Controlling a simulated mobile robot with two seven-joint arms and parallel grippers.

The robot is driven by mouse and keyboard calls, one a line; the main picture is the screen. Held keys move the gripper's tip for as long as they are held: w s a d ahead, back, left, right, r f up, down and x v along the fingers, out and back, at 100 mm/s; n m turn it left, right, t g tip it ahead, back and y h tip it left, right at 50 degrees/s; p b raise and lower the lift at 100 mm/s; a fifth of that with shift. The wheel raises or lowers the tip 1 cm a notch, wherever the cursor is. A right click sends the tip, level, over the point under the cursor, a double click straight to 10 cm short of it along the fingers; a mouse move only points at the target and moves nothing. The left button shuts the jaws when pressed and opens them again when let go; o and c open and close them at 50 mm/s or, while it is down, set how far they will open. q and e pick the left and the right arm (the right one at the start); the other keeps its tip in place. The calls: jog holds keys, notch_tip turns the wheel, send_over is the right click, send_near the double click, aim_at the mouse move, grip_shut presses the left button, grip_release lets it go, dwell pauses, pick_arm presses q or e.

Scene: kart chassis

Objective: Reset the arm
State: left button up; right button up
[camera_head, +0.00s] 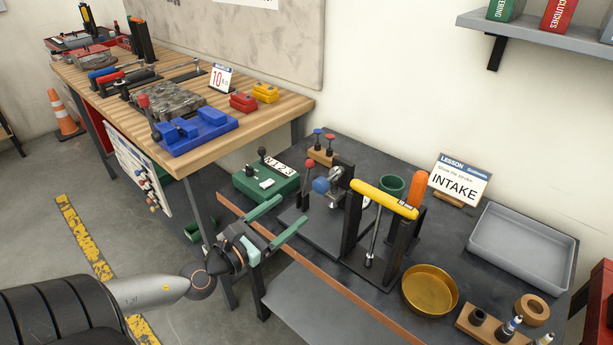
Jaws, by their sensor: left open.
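My left arm comes in from the lower left. My left gripper (276,221) has green fingers spread apart, with nothing between them. It hangs over the front left edge of the dark workbench (425,268), close to a green box with a black-knobbed lever (266,184). My right gripper is not in view.
A black stand with a yellow bar (384,197) and an orange handle (417,187) rises mid-bench. A brass bowl (430,289), grey tray (522,249), green cup (391,186) and INTAKE sign (459,181) surround it. A wooden table (181,84) with tools stands behind left.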

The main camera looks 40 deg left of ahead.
pick_arm(q)
jog(key=s+d+f+n+g+y+p, duration=0.1)
jog(key=s+f+n+g, duration=0.15)
jog(key=f+n, duration=0.55)
jog(key=s+d+f+n+g+y+p, duration=0.15)
jog(key=s+f+n, duration=0.3)
jog(key=n, duration=0.55)
jog(key=s+d+f+n+g+h, duration=0.2)
jog(key=s+d+f+n, duration=0.1)
jog(key=d+n, duration=0.5)
jog(key=s+d+f+n+g+h+p, duration=0.1)
jog(key=s+d+f+n, duration=0.3)
jog(key=d+n, duration=0.4)
jog(key=f+n+g, duration=0.1)
jog(key=n, duration=0.2)
jog(key=shift+s+f+g+h, duration=0.25)
jog(key=shift+f+g+h, duration=0.1)
jog(key=shift+g, duration=0.05)
